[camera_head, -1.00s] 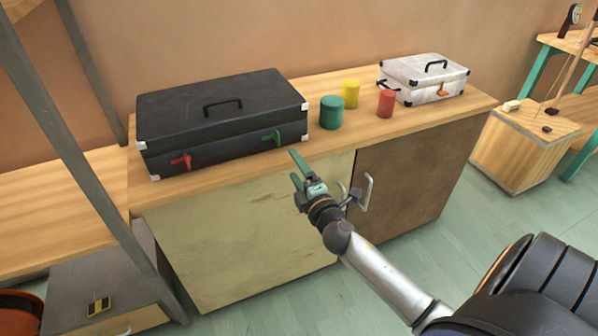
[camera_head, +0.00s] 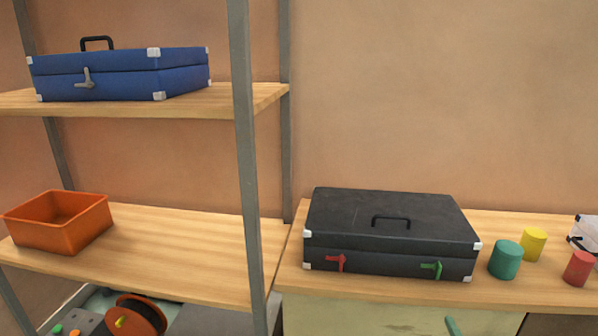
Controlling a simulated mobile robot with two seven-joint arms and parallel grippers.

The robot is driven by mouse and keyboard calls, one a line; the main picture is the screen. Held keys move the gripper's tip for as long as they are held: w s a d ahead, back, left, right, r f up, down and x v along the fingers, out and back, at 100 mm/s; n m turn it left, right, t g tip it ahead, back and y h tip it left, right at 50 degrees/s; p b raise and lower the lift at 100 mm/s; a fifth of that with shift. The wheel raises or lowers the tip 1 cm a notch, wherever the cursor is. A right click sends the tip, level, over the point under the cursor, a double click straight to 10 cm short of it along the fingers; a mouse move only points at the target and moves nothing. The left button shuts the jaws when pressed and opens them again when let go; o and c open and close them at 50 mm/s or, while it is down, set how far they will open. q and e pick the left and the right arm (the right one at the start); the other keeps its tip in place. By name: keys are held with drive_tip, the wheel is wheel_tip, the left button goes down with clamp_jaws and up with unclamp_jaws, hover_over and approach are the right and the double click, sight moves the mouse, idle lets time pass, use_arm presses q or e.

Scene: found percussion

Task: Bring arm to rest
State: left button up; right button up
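My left gripper is not in view. The closed black case (camera_head: 392,232) lies on the wooden counter, with a red latch (camera_head: 336,263) and a green latch (camera_head: 431,270) on its front. The fingertip appears apart from the case.
Right of the case stand a green cylinder (camera_head: 505,260), a yellow cylinder (camera_head: 533,244) and a red cylinder (camera_head: 579,268). A white case (camera_head: 584,236) is cut off at right. At left, a grey-post shelf (camera_head: 246,160) holds a blue case (camera_head: 122,76) and an orange bin (camera_head: 60,222).

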drive_tip(key=s+a+f+m+g+y, duration=0.65)
drive_tip(key=s+a+f+m, duration=0.35)
drive_tip(key=s+a+f, duration=0.55)
use_arm(q)
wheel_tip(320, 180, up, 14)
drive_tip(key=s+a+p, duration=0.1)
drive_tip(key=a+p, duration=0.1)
drive_tip(key=p, duration=1.7)
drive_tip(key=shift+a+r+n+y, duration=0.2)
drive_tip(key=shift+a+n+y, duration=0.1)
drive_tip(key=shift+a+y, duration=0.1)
use_arm(e)
drive_tip(key=s+r+m, duration=0.1)
drive_tip(key=s+r, duration=0.3)
drive_tip(key=r, duration=1.1)
drive_tip(key=shift+s+a+r+h, duration=0.2)
drive_tip(key=shift+a+r+h, duration=0.15)
drive_tip(key=shift+a, duration=0.1)
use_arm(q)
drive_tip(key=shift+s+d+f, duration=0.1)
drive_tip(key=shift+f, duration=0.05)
use_arm(e)
drive_tip(key=shift+f, duration=0.1)
drive_tip(key=shift+g, duration=0.25)
drive_tip(key=shift+c, duration=0.2)
